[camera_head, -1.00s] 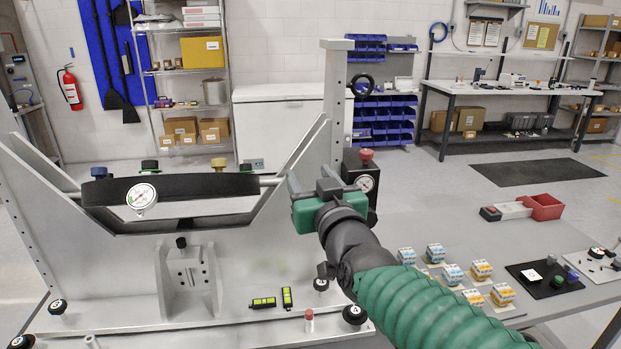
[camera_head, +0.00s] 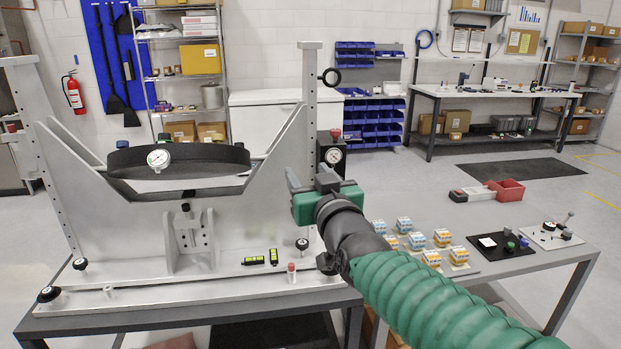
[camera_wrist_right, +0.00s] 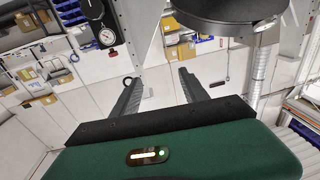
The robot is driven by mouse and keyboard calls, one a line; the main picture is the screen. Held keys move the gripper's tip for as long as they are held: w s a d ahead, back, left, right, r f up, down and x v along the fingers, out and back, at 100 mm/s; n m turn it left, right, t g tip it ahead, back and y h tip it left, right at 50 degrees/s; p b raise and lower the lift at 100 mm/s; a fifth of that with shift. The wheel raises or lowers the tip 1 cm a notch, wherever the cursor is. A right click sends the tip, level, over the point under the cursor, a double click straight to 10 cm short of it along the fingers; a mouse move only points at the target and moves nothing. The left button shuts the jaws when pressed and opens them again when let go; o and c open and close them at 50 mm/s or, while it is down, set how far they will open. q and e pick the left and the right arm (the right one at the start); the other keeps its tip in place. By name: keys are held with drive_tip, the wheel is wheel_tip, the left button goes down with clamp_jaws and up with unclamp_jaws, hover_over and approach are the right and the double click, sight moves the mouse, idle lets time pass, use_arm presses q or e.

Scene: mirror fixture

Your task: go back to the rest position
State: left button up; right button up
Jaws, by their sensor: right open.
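My right gripper (camera_head: 312,180) is green with dark fingers. It is in front of the right upright of the grey mirror fixture (camera_head: 130,245), apart from the small black gauge box (camera_head: 331,158). In the right wrist view its two fingers (camera_wrist_right: 158,90) stand apart with nothing between them. The black round mirror part (camera_head: 215,155) with a dial gauge (camera_head: 158,159) sits in the fixture; its dark underside also shows at the top of the right wrist view (camera_wrist_right: 225,12). My left gripper is in neither current view.
Two yellow-green levels (camera_head: 254,260) lie on the fixture base. Shelves and a workbench (camera_head: 490,95) stand behind.

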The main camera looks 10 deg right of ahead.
drive_tip(key=s+d+f+g+h+p, duration=0.1)
drive_tip(key=s+d+f+g+p, duration=0.25)
drive_tip(key=f, duration=0.65)
drive_tip(key=s+d+f+g+h+p, duration=0.1)
drive_tip(key=s+d+f+g+p, duration=0.2)
drive_tip(key=f, duration=0.6)
drive_tip(key=s+d+f+m+g+p, duration=0.1)
drive_tip(key=s+d+f+g+p, duration=0.1)
drive_tip(key=s+f+g, duration=0.2)
drive_tip(key=s+d+f+m+g+h+p, duration=0.1)
drive_tip(key=s+f+g, duration=0.4)
drive_tip(key=s+f, duration=0.5)
drive_tip(key=s+d+p, duration=0.1)
drive_tip(key=s+d, duration=0.1)
drive_tip(key=s, duration=0.6)
drive_tip(key=shift+s+d+f, duration=0.25)
drive_tip(key=shift+d+f, duration=0.1)
